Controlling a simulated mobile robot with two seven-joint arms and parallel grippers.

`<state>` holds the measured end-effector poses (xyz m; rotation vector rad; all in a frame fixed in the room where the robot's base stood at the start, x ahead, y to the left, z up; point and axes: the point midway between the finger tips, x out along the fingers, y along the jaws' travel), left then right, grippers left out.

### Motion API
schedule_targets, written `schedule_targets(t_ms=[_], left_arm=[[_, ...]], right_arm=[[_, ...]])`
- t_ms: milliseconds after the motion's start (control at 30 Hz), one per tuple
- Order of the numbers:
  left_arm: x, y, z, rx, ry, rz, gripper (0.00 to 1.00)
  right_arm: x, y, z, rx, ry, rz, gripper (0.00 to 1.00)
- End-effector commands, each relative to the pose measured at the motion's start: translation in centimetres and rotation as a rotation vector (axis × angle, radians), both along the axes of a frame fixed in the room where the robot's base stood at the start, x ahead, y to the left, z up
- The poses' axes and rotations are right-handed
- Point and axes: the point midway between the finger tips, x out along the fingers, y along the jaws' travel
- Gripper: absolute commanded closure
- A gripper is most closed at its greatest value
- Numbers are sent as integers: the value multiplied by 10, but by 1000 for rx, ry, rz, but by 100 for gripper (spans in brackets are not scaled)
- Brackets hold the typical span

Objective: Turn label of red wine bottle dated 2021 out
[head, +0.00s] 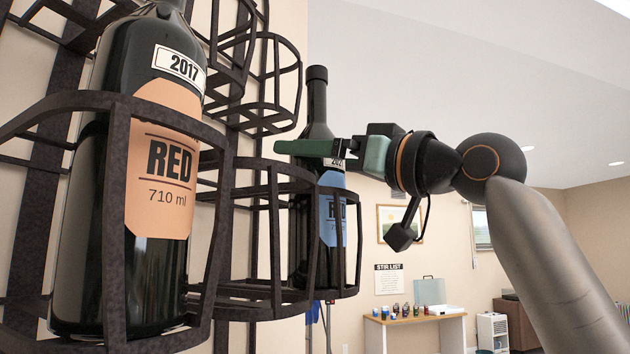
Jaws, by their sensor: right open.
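The red wine bottle with a blue label (318,230) stands upright in a dark metal rack basket (352,288) in the middle of the head view. Its date reads as 2021, partly covered by my gripper. The "RED" label faces toward the right and is only partly visible. My right gripper (312,150) is at the bottle's shoulder, below the neck, with its green fingers reaching left across it. It is open; whether it touches the glass I cannot tell. My left gripper is not in view.
A bottle with an orange label (165,160) dated 2017 stands close at left in another basket. Empty baskets (275,85) hang above and behind on the wall. A table (415,318) with small bottles stands far back at right.

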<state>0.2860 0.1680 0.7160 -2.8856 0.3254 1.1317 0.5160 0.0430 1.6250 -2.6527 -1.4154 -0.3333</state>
Motion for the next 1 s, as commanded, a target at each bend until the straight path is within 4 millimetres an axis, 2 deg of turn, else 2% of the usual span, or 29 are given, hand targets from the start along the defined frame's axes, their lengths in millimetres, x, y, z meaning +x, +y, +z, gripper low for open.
schedule_targets(t_ms=[33, 200, 867, 1000], left_arm=[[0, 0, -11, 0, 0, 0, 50], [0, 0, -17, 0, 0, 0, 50], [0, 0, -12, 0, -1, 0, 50], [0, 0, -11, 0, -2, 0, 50]], right_arm=[[-2, 0, -4, -1, -8, -41, 0], [-1, 1, -1, 0, -2, -135, 0], [0, -1, 1, 2, 1, -145, 0], [0, -1, 1, 1, 0, -145, 12]])
